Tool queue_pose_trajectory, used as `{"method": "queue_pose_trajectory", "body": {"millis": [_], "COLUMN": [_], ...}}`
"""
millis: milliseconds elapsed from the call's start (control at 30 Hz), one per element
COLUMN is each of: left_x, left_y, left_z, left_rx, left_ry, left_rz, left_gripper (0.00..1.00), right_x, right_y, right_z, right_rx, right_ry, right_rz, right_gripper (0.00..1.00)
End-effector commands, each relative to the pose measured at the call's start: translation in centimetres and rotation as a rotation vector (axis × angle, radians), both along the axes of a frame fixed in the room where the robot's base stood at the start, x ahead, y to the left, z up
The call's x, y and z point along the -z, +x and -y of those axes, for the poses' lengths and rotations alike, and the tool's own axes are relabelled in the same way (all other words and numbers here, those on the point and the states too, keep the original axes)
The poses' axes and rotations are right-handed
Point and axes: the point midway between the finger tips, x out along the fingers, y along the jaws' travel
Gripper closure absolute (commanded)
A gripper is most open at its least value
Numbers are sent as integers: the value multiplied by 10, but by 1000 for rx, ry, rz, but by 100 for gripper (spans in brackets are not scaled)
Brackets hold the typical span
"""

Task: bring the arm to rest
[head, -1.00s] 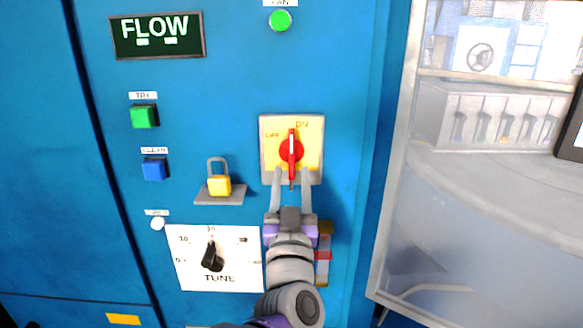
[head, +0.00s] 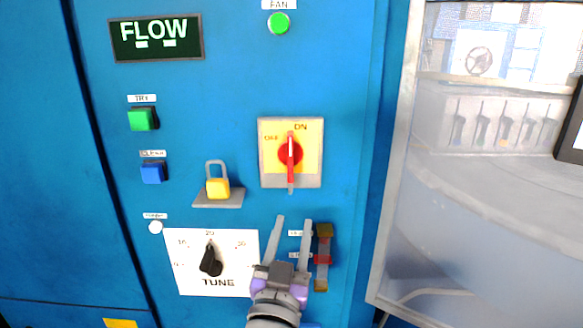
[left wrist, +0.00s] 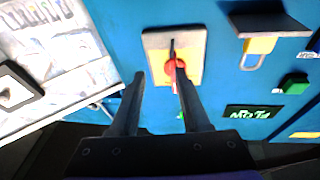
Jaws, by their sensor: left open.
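My left gripper (head: 294,221) is open and empty, below the rotary switch and apart from it in the head view. The switch has a red handle (head: 291,170) on a yellow plate (head: 312,165), marked OFF at left and ON at top. The handle stands vertical, its upper end at the ON mark. In the left wrist view the open fingers (left wrist: 160,76) point toward the switch plate (left wrist: 192,48), and one finger overlaps part of the red knob in the picture. My right gripper is not in view.
The blue cabinet carries a yellow padlock (head: 218,188) on a small bracket, a TUNE dial (head: 211,260), a green button (head: 143,120), a blue button (head: 153,173) and a FLOW display (head: 156,38). A clear panel (head: 440,230) stands at right.

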Motion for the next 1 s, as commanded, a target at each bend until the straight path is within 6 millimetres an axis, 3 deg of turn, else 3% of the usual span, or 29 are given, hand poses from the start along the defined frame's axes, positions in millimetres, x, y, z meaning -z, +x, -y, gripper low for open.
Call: {"method": "queue_pose_trajectory", "body": {"millis": [133,233,400,500,600,700,1000], "left_x": [81,147,250,292,320,336,344], "left_y": [-12,-32,-87,-123,-155,-177,-189], "left_z": [-18,-41,-97,-130,-155,-169,-177], "left_rx": [123,150,77,-7,-89,-147,-179], "left_ry": [74,110,120,104,82,65,56], "left_rz": [-262,-493,-895,-1089,-1233,-1323,-1370], "left_gripper": [54,54,54,54,54,54,54], "right_x": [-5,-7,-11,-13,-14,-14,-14], "right_y": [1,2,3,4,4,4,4], "right_z": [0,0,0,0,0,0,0], "right_rx": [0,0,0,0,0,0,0], "right_ry": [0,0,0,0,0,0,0], "right_rz": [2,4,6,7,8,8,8], "right_gripper": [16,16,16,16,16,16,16]}}
